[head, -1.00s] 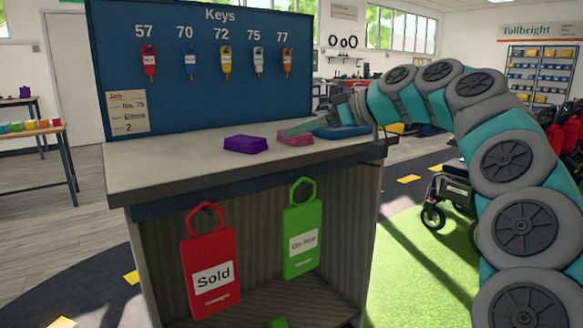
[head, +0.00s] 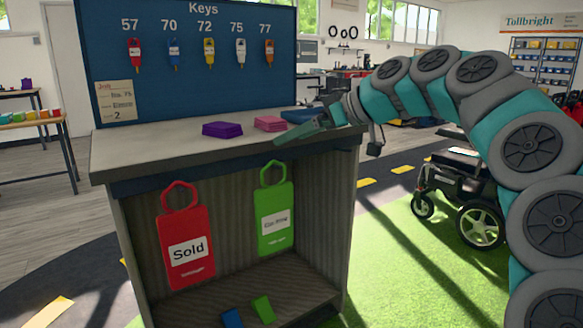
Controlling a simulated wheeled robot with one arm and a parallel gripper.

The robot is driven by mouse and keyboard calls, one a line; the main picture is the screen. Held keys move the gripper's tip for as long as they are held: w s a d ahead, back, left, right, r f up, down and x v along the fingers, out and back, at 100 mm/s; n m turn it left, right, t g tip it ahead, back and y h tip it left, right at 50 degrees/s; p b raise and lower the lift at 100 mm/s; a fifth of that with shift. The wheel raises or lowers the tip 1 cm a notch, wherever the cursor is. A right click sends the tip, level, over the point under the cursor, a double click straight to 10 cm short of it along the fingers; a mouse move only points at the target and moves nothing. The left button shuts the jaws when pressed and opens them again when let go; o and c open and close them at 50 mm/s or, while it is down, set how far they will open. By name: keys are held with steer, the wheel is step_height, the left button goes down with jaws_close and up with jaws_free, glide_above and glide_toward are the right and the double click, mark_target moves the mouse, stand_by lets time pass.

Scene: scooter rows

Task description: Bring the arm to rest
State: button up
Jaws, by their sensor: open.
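My gripper (head: 302,132) is at the end of my teal and grey arm, which arches in from the right of the head view. It is over the right part of the counter top (head: 150,152), in front of a blue block (head: 300,115). I see no object between its fingers, and it is open. Whether it touches the counter I cannot tell. A pink block (head: 270,124) and a purple block (head: 222,129) lie on the counter to its left.
A blue key board (head: 180,85) with several keys stands behind the counter. Small blue and green items lie on the shelf (head: 290,285). A wheeled scooter (head: 468,195) stands at right on green flooring.

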steer(key=s+f+m+g+h, duration=0.3)
steer(key=s+f+g+h, duration=0.15)
steer(key=s+f, duration=1.15)
steer(key=s+d+f+m+g+h, duration=0.1)
steer(key=s+d+f+m+h, duration=0.1)
steer(key=s+d+f, duration=0.2)
steer(key=s+d+f+m+g+h, duration=0.1)
steer(key=s+d+f+m+h, duration=0.1)
steer(key=s+d+f, duration=0.3)
steer(key=s+d+f+m+g+h, duration=0.1)
steer(key=s+d+f+m, duration=0.3)
steer(key=s+f, duration=0.6)
steer(key=s+h, duration=0.1)
steer(key=s, duration=0.6)
steer(key=shift+d+f, duration=0.15)
steer(key=shift+d, duration=0.1)
steer(key=shift+w+g, duration=0.1)
steer(key=shift+g, duration=0.15)
steer(key=shift+c, duration=0.2)
